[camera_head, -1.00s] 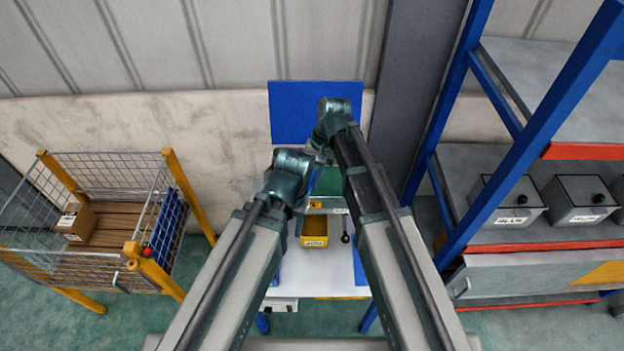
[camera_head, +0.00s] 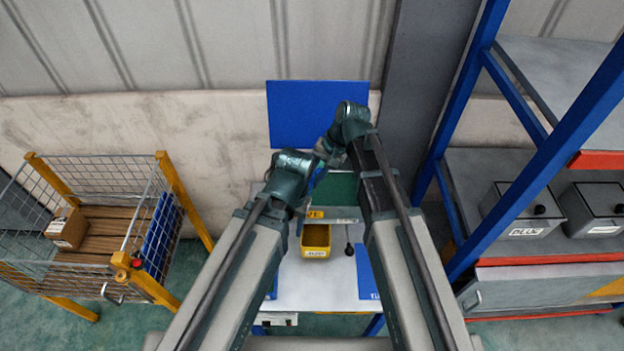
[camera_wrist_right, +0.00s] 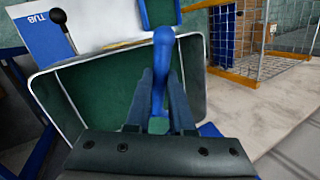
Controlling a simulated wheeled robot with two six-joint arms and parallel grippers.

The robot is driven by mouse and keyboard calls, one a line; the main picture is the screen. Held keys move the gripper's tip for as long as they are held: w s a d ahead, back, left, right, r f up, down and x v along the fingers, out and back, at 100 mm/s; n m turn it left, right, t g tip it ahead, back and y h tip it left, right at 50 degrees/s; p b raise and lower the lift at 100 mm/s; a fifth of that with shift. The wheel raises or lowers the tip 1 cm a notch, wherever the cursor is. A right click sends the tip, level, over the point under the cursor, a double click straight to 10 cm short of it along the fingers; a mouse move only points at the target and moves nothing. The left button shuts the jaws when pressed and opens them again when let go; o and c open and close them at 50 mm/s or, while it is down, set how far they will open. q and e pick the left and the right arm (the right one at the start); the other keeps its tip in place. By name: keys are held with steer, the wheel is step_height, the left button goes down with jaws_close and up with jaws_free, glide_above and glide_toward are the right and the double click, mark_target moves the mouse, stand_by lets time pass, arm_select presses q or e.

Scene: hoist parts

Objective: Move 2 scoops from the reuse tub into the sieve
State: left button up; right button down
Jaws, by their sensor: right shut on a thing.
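My right gripper (camera_wrist_right: 152,100) is shut on the blue handle of a scoop (camera_wrist_right: 161,60), seen in the right wrist view. It is above a large green tray with a pale rim (camera_wrist_right: 90,62); I cannot tell contact. The tray partly shows in the head view (camera_head: 343,188), behind my arms. A yellow bin (camera_head: 316,241) with a white label stands on the table in front of it; the label is too small to read. I cannot tell which container is the reuse tub or the sieve. My left gripper is hidden behind its own wrist in the head view.
A black-knobbed lever (camera_head: 349,249) stands right of the yellow bin, beside a blue mat (camera_head: 366,275) on the white table (camera_head: 318,279). A wire cage (camera_head: 110,215) is at the left. A shelf rack with grey lidded boxes (camera_head: 528,210) is at the right.

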steer(key=shift+s+d+f+m+t+y+b, duration=0.1)
steer(key=shift+d+f+m+t+y+b, duration=0.45)
steer(key=shift+y+b, duration=1.8)
steer(key=shift+s+a+f+t+y+b, duration=0.15)
steer(key=shift+t+y+b, duration=1)
steer(key=shift+b, duration=2.25)
steer(key=shift+s+d+f+m+t+y+b, duration=0.1)
steer(key=shift+d+f+m+t+y+b, duration=0.35)
steer(key=shift+y+b, duration=1.95)
steer(key=shift+a+r+h+b, duration=0.15)
steer(key=shift+a+h+b, duration=0.15)
steer(key=shift+h, duration=0.2)
